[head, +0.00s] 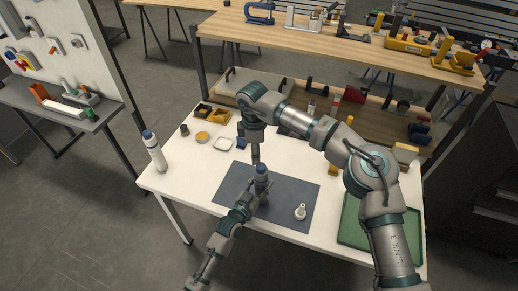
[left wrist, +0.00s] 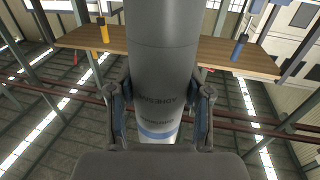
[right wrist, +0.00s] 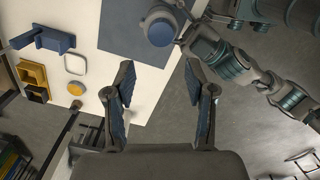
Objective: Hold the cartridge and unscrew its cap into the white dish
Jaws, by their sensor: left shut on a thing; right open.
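The cartridge (left wrist: 165,50) is a grey cylinder with adhesive lettering and a blue band. My left gripper (head: 257,190) is shut around it and holds it over the dark mat. Its blue cap (head: 261,169) points up; the cap also shows at the top of the right wrist view (right wrist: 160,31). My right gripper (head: 256,158) is open and empty, pointing down close to the cap; the head view does not show whether they touch. The white dish (head: 223,144) lies on the table behind the mat, left of my right gripper; it also shows in the right wrist view (right wrist: 75,63).
A white bottle with a blue top (head: 155,152) stands at the table's left edge. A yellow round dish (head: 202,137) and yellow bins (head: 212,114) sit near the white dish. A white nozzle (head: 300,212) stands on the mat (head: 230,181). A green tray (head: 350,230) is at right.

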